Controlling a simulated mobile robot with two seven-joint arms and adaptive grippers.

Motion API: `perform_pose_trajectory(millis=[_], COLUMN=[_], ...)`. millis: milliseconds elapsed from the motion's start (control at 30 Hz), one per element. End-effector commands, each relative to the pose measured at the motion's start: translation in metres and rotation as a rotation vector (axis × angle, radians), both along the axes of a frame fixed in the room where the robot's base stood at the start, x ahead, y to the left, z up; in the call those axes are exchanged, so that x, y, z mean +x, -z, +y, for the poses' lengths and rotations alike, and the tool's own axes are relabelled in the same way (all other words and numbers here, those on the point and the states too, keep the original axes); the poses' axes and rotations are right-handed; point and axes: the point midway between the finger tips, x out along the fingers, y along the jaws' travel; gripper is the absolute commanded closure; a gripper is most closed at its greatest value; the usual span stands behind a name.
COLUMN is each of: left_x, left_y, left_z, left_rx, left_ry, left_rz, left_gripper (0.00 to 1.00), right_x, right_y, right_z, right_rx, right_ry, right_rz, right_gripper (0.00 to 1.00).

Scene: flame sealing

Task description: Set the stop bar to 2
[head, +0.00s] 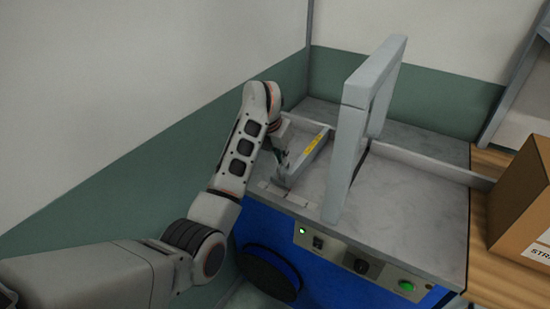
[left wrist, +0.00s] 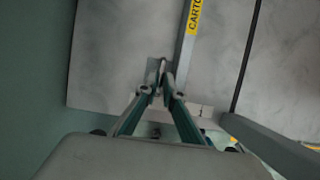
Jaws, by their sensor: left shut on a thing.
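The stop bar (head: 312,152) is a grey bar with a yellow label, lying on the grey machine top left of the upright frame. In the left wrist view the bar (left wrist: 184,50) runs up from my fingertips, and its label reads "CARTO", the remainder cut off. My left gripper (head: 283,168) is at the bar's near end, partly hidden by my arm. In the left wrist view the gripper's fingers (left wrist: 162,80) are closed together on a small grey upright piece at that end. My right gripper is out of view.
A grey upright frame (head: 352,130) stands just right of the bar. A low grey rail (head: 430,163) runs to the right. A blue machine front has a control panel (head: 350,258) with a lit green lamp. A cardboard box (head: 520,205) sits on the wooden table at right.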

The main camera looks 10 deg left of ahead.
Motion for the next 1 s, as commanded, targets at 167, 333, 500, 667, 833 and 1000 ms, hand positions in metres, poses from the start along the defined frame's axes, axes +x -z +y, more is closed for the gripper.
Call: perform_pose_trajectory(millis=[167, 333, 500, 667, 833, 1000], left_x=[0.000, 0.000, 0.000, -0.001, -0.007, -0.019], left_y=[0.000, 0.000, 0.000, -0.003, -0.022, -0.053], left_z=[0.000, 0.000, 0.001, 0.001, 0.005, 0.009], left_rx=[-0.001, 0.000, 0.000, 0.001, 0.003, 0.003], left_ry=[-0.001, -0.001, -0.001, 0.000, -0.002, -0.003], left_rz=[0.001, 0.001, 0.001, 0.000, -0.003, -0.005], left_gripper=[1.00, 0.75, 0.75, 0.75, 0.75, 0.75], right_x=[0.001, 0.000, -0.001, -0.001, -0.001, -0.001], right_y=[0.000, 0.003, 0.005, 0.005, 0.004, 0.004], right_z=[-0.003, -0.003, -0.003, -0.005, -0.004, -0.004], right_rx=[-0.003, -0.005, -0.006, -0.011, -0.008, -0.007], right_ry=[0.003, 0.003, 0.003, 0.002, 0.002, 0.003], right_rz=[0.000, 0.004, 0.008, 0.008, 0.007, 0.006], right_gripper=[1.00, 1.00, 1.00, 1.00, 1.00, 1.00])
